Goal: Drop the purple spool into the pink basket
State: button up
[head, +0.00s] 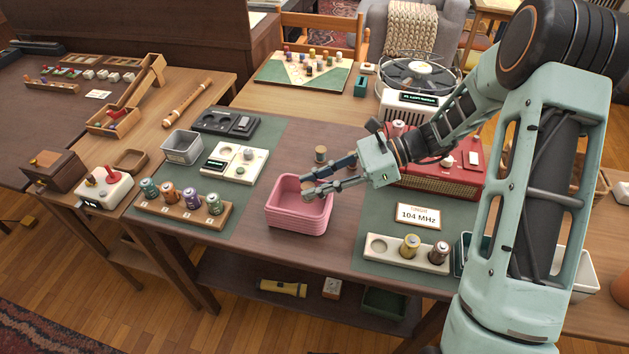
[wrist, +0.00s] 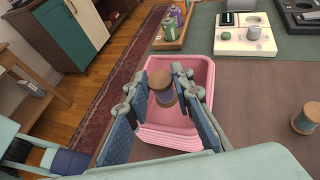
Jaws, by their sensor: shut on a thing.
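My gripper (head: 318,178) is over the pink basket (head: 296,219) in the head view. In the wrist view my gripper (wrist: 162,91) is shut on a spool with a wooden top and purple thread, the purple spool (wrist: 162,86). The spool sits between the fingertips, in front of the inside of the pink basket (wrist: 204,72) in that view. Its exact height over the basket floor is hard to tell. In the head view I cannot make out the held spool clearly.
Another wooden-topped spool (head: 320,154) stands on the table behind the gripper. A red radio (head: 440,178) stands behind my arm.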

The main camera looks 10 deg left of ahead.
jog(key=shift+f, duration=0.35)
jog(key=o, duration=1)
jog(key=shift+c, duration=0.2)
jog(key=shift+d, duration=0.1)
jog(key=v, duration=1.2)
jog(key=shift+r, duration=0.15)
